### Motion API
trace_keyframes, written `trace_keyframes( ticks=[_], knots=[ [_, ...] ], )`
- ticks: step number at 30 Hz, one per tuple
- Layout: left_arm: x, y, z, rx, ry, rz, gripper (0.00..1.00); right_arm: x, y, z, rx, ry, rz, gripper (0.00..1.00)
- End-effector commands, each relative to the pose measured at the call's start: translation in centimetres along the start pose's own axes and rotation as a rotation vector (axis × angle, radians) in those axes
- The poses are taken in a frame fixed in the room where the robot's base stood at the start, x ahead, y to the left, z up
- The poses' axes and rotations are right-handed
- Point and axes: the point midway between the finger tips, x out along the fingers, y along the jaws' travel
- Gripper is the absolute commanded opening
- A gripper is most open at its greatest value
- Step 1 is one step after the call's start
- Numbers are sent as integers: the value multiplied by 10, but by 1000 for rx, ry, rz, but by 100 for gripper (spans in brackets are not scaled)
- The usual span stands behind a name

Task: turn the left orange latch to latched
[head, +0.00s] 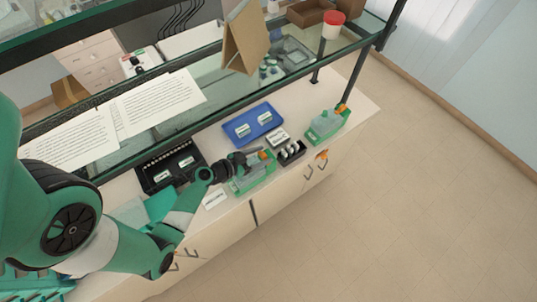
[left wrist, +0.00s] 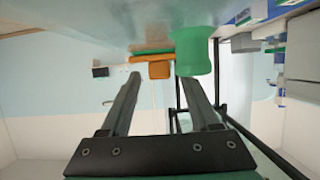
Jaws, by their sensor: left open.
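A green box (head: 252,178) stands near the bench's front edge, with an orange latch (head: 263,154) at its far side. My left gripper (head: 253,155) is over this box, with its fingertips close to that latch. In the left wrist view the left gripper (left wrist: 160,78) is open, with nothing between its fingers. An orange piece (left wrist: 155,70) shows just beyond the fingertips, and a green translucent part (left wrist: 194,52) is by the right finger. I cannot tell whether the fingers touch the latch, or its exact turn. My right gripper is not in view.
A second green box (head: 325,126) with an orange part (head: 344,108) stands to the right. A black rack (head: 292,153), blue tray (head: 272,119) and black tray (head: 150,180) lie nearby. Another orange piece (head: 322,155) is at the bench front. A glass shelf overhangs behind.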

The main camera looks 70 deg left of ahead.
Motion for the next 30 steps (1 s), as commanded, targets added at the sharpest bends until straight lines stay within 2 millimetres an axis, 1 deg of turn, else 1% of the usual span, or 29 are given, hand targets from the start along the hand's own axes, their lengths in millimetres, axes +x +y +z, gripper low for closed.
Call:
trace_keyframes(
  ticks=[5, 9, 14, 15, 16, 25, 30],
  knots=[
    [0, 0, 0, 0, 0, 0, 62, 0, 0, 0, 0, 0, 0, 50],
    [0, 0, 0, 0, 0, 0, 37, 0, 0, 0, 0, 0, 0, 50],
    [0, 0, 0, 1, 0, 0, 8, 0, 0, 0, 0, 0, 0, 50],
    [0, 0, 0, 1, 0, 0, 1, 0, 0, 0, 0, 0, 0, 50],
    [0, 0, 0, 1, 0, 0, 0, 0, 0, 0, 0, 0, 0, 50],
    [0, 1, 0, -2, -3, -8, 0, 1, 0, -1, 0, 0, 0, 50],
    [0, 2, 1, -21, -10, -47, 0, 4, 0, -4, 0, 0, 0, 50]
  ],
)
